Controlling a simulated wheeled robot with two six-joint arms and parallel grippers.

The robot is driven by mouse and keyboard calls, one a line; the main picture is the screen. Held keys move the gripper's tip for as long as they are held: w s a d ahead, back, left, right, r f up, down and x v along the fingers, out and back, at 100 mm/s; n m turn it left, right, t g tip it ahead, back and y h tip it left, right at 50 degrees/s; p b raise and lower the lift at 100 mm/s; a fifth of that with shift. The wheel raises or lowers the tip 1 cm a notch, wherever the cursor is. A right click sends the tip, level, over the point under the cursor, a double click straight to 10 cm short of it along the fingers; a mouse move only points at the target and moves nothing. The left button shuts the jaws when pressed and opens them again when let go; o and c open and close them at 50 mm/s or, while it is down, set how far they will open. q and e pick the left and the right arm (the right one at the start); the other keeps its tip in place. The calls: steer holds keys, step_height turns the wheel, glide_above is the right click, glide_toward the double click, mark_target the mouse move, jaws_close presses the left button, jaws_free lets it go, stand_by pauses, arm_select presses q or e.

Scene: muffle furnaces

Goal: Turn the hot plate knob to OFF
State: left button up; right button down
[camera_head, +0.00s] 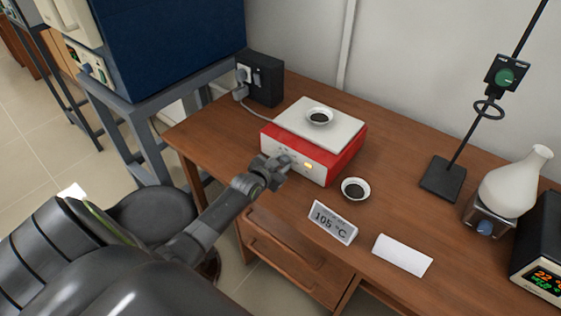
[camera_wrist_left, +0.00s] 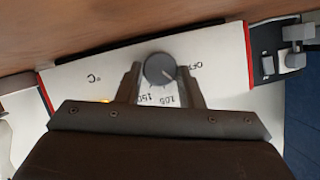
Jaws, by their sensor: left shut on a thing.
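The hot plate (camera_head: 345,152) is a red box with a white top and a white front panel, standing on the wooden table. Its grey round knob (camera_wrist_left: 160,69) shows in the left wrist view, with the printed labels OFF, 105 and 150 around it. A light mark on the knob points to the lower right, seemingly between OFF and 105. My left gripper (camera_wrist_left: 160,84) is shut on the knob, one finger on each side. In the head view my left gripper (camera_head: 278,166) is at the front panel and hides the knob. My right gripper is out of view.
A black power box (camera_head: 262,78) stands behind left.

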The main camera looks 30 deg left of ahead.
arm_select(q)
steer(key=shift+a+f+n+h+b, duration=0.2)
steer(key=shift+n+h+b, duration=0.2)
steer(key=shift+n+b, duration=0.2)
steer(key=n+h+b, duration=0.1)
steer(key=n+b, duration=0.1)
steer(key=b, duration=0.2)
steer(key=shift+a+f+h, duration=0.1)
steer(key=shift+a+h, duration=0.05)
steer(key=shift+h, duration=0.25)
steer(key=shift+a+r+n+h+b, duration=0.1)
steer(key=shift+r+n+h+b, duration=0.1)
steer(key=shift+n+h+b, duration=0.95)
steer(key=shift+y+b, duration=0.35)
steer(key=shift+b, duration=0.15)
steer(key=o, duration=1)
steer(key=shift+s+r, duration=0.1)
steer(key=p+v, duration=0.2)
steer(key=v, duration=1.5)
steer(key=shift+r, duration=0.25)
